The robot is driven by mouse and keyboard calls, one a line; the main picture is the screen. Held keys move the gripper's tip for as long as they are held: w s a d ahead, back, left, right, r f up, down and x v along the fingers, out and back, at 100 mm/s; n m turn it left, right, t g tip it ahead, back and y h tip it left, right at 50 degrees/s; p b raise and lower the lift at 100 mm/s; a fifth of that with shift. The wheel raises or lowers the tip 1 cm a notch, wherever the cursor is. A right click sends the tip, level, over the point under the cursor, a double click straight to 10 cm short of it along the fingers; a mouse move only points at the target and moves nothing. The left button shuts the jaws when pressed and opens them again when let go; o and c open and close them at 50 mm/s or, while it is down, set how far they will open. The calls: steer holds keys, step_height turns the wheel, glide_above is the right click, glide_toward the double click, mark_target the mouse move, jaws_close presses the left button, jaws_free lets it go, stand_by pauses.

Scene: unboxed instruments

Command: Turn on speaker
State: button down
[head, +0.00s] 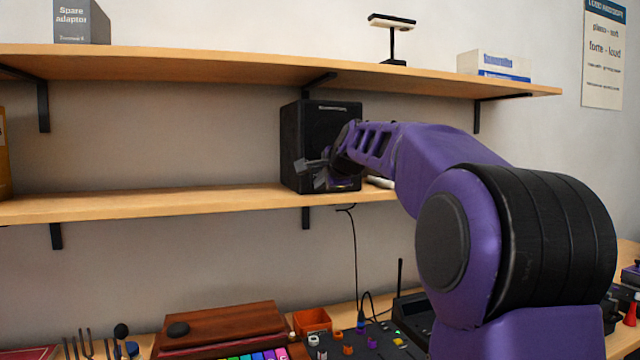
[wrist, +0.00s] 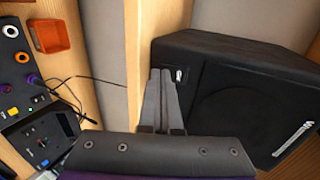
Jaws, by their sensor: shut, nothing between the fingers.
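The black speaker (head: 292,140) stands on the lower wall shelf (head: 225,202) in the head view, partly hidden behind my arm. In the wrist view the speaker (wrist: 240,60) fills the right side, turned on its side in the picture, with its round cone and a pale logo. A small dark switch with white marks (wrist: 181,75) sits near the end of its front away from the logo. My gripper (head: 304,167) is in front of the speaker's lower part. Its fingers (wrist: 163,75) are shut and empty, with their tips beside the switch; whether they touch it I cannot tell.
The upper shelf (head: 235,63) runs above the speaker. A cable (head: 354,250) hangs from the lower shelf toward the desk. Below are an orange bin (head: 312,321), a mixer-like panel (head: 375,343) and a wooden case (head: 230,325).

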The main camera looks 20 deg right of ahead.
steer(key=shift+s, duration=0.1)
steer(key=shift+w+t+b, duration=0.2)
steer(key=shift+t+b, duration=0.2)
steer(key=shift+b, duration=0.65)
